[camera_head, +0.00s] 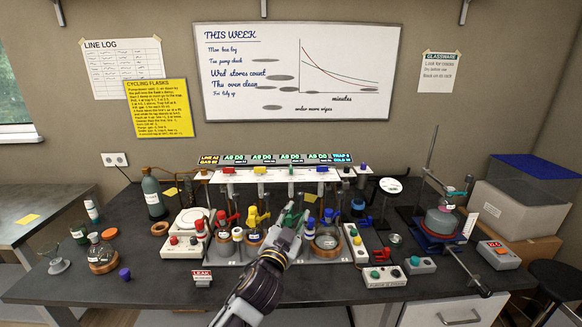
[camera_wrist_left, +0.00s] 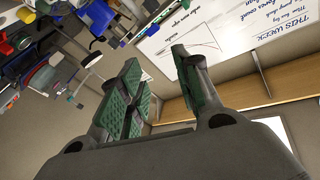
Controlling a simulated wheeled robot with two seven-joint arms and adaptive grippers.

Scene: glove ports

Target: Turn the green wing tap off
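The wing taps stand in a row on the bench rig, with red (camera_head: 228,217) and yellow (camera_head: 257,216) left of my left gripper and blue (camera_head: 327,217) right of it. Green shapes (camera_head: 291,214) show at the gripper's tip in the head view; I cannot tell the green wing tap from the gripper's green pads there. My left gripper (camera_head: 287,236) reaches in from the front and hides part of the rig. In the left wrist view, its fingers (camera_wrist_left: 157,85) are apart with nothing between them. Contact with the tap cannot be seen. My right gripper is not in view.
A rail (camera_head: 275,175) with coloured parts and lit displays runs behind the taps. Glass flasks (camera_head: 102,253) stand at the left. A control box (camera_head: 384,276) sits at the front right, a stirrer stand (camera_head: 440,222) farther right.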

